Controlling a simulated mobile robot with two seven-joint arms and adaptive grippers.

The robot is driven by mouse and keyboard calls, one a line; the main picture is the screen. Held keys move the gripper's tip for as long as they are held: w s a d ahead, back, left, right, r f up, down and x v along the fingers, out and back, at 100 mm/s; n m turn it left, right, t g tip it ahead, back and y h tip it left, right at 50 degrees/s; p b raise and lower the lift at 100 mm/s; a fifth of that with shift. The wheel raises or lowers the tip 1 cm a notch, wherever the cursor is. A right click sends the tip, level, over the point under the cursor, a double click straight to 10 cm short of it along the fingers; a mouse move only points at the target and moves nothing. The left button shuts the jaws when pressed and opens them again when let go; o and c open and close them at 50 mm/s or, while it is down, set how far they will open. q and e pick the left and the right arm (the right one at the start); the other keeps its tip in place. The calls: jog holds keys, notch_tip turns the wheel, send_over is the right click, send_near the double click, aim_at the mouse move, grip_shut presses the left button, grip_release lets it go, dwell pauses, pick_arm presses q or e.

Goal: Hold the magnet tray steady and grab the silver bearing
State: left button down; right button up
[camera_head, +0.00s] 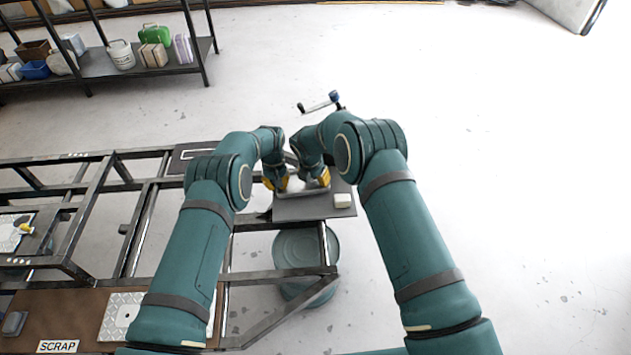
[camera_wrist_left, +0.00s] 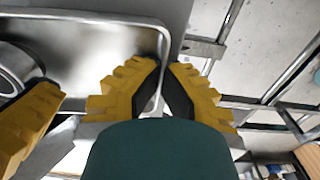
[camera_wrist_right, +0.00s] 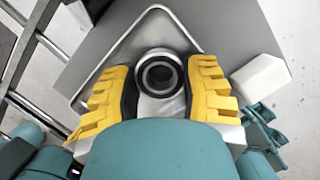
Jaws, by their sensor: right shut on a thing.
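The magnet tray (camera_wrist_left: 90,50) is a shallow shiny metal tray with a raised rim; it also shows in the right wrist view (camera_wrist_right: 138,14). My left gripper (camera_wrist_left: 166,75) has its fingers close together on either side of the tray's rim, pinching it. The silver bearing (camera_wrist_right: 160,74) is a ring with a dark inner band, standing inside the tray. My right gripper (camera_wrist_right: 160,88) is shut on it, one finger on each side. In the head view my right gripper (camera_head: 313,182) and left gripper (camera_head: 276,182) partly hide the tray and bearing.
The tray rests on a grey plate (camera_head: 300,209) at the end of a metal frame. A small white block (camera_head: 342,200) sits on the plate right of the tray. A drum (camera_head: 297,248) stands below. A crank-like tool (camera_head: 320,104) shows beyond the arms.

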pick_arm(q)
jog(key=shift+s+f, duration=0.1)
pick_arm(e)
notch_tip(320, 180, up, 8)
jog(key=shift+f, duration=0.1)
pick_arm(q)
jog(key=c, duration=1.1)
grip_release()
jog(key=shift+o, duration=0.2)
notch_tip(320, 180, up, 12)
